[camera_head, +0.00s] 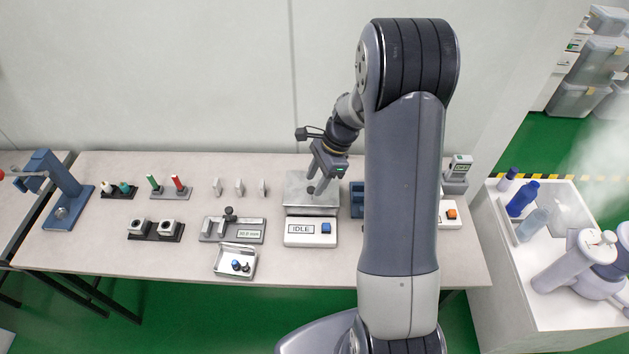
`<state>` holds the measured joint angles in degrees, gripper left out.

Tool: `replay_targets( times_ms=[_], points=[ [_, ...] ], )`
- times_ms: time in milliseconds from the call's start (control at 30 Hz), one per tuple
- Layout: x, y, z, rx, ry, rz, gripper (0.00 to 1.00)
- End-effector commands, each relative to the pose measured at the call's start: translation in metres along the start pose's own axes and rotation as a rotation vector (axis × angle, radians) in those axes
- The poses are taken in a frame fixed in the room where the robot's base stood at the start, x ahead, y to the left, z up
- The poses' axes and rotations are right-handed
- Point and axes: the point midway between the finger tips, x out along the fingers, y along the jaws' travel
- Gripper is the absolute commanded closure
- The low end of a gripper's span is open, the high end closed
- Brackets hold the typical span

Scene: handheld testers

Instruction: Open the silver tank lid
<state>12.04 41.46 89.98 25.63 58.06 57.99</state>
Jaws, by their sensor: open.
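The silver tank (298,208) stands on the table, joined at the front to a white panel (297,242) that reads IDLE and has a blue button (326,228). Its flat silver lid (300,184) appears closed. My gripper (316,187) points down over the lid's middle, with its jaws open. A dark knob-like spot shows at the fingertips, and I cannot tell whether they touch it. My gripper hides the lid's back right part.
A blue rack (357,199) stands just right of the tank, partly behind my arm. A grey fixture (233,230) with a dark knob and a white tray (235,261) lie to the left. Several small testers and pens stand further left.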

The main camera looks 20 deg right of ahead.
Motion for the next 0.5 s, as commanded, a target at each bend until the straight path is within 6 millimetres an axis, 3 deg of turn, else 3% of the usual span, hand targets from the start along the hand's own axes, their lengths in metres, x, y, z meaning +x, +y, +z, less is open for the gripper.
replay_targets(
  times_ms=[200,500],
  points=[
    [0.015,0.000,0.000,-0.001,0.000,0.000,0.57],
    [0.016,0.000,0.000,-0.001,0.001,-0.001,0.61]
  ],
)
